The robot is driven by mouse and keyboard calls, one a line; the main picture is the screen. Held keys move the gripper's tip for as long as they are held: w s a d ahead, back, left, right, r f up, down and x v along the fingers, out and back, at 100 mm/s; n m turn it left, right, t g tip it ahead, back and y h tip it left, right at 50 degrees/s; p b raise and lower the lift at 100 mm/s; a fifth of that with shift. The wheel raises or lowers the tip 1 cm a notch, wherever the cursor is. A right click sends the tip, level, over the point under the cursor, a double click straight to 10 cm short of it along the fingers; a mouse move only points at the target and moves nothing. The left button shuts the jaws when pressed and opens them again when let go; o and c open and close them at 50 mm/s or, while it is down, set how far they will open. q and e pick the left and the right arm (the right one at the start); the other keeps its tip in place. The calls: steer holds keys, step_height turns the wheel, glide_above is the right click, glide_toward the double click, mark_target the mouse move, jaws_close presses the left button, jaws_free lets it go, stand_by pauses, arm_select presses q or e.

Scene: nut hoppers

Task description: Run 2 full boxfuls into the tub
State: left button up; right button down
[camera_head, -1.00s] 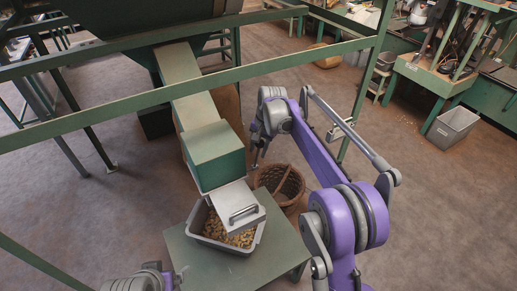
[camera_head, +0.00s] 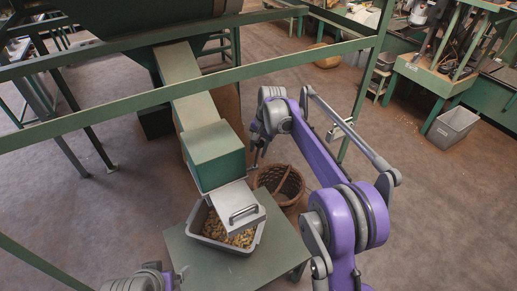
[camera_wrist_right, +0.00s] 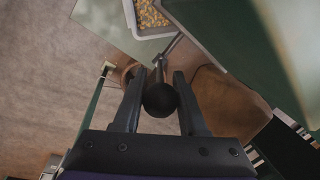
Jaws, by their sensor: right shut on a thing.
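A grey tub (camera_head: 256,243) with nuts (camera_head: 232,236) in it stands on a green table, under the end of the chute. The green box (camera_head: 214,158) at the chute's lower end sits above the tub's back edge. A metal flap (camera_head: 233,197) with a bar handle hangs from it over part of the tub and hides some nuts. My right gripper (camera_wrist_right: 158,98) is shut on the dark ball knob (camera_wrist_right: 160,100) of a thin metal lever. In the head view, the right gripper (camera_head: 256,160) is beside the green box, small and partly hidden.
A wicker basket (camera_head: 285,183) stands on the floor behind the table (camera_head: 275,261). Green frame rails (camera_head: 270,67) cross above the chute. A grey bin (camera_head: 453,128) stands far right by a machine bench. The floor at right is mostly clear.

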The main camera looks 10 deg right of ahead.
arm_select(q)
steer(key=shift+f, duration=0.15)
steer(key=s+f+b, duration=0.1)
steer(key=f+b, duration=0.6)
steer(key=f, duration=0.1)
steer(key=s+f+b, duration=0.2)
steer(key=f+b, duration=0.5)
steer(key=f, duration=0.1)
steer(key=shift+s+f+g, duration=0.25)
steer(key=shift+g, duration=0.15)
arm_select(e)
steer(key=s+d+f+t+y, duration=0.2)
steer(key=s+f+t, duration=0.2)
steer(key=f, duration=0.3)
steer(key=s+d+f+t+y, duration=0.1)
steer(key=s+f+t, duration=0.4)
steer(key=f, duration=0.3)
steer(key=shift+s+d+n+t+y, duration=0.3)
steer(key=shift+s+d+y, duration=0.1)
steer(key=shift+s, duration=0.15)
